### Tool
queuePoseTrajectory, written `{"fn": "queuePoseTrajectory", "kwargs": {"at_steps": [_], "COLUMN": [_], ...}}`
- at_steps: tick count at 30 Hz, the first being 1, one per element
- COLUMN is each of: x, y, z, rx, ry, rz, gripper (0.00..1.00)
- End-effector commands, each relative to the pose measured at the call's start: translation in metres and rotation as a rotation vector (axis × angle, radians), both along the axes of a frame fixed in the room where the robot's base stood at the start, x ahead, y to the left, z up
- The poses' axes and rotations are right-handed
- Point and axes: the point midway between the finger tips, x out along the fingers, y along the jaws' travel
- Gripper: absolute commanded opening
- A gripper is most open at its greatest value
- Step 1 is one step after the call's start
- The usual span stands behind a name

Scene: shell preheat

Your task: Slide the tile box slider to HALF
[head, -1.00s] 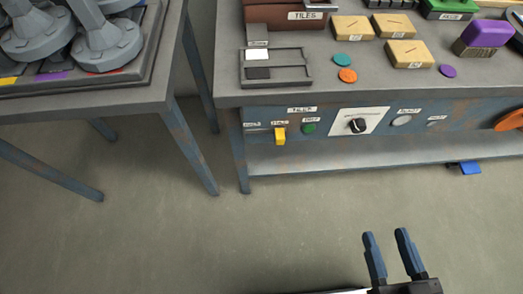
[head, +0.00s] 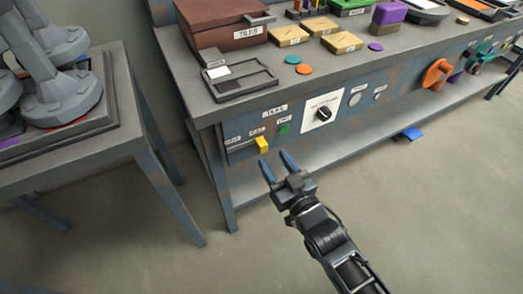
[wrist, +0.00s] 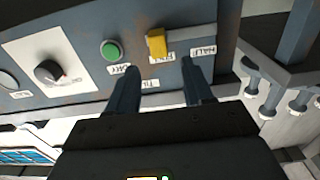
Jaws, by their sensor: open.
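The yellow slider knob (head: 262,145) is on the panel at the bench front, below the sign reading TILES and beside the green button (head: 284,129). It sits at the FULL label; the HALF label (head: 233,140) is to its left. In the wrist view the yellow knob (wrist: 157,43) is by the FULL label, with the HALF label (wrist: 204,50) to its right. My gripper (head: 277,163) is open and empty, its fingers pointing at the panel just below the knob. In the wrist view my gripper (wrist: 160,68) has the knob ahead, between its finger lines, apparently untouched.
A dial (head: 323,115) on a white plate is right of the green button. The brown tile box (head: 225,40) stands on the bench. An orange handle (head: 437,74) juts out further right. A side table (head: 130,140) stands left, with a gap between.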

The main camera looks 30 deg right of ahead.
Motion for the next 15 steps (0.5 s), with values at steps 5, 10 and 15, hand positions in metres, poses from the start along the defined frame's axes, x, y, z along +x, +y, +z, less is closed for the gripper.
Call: {"fn": "queuePoseTrajectory", "kwargs": {"at_steps": [5, 10, 15], "x": [0.030, 0.050, 0.059], "y": [0.000, 0.000, 0.000], "z": [0.001, 0.000, 0.000], "rx": [0.000, -0.001, -0.001], "ry": [-0.003, -0.001, 0.000], "rz": [0.000, 0.000, 0.000], "gripper": [0.51, 0.51, 0.51]}}
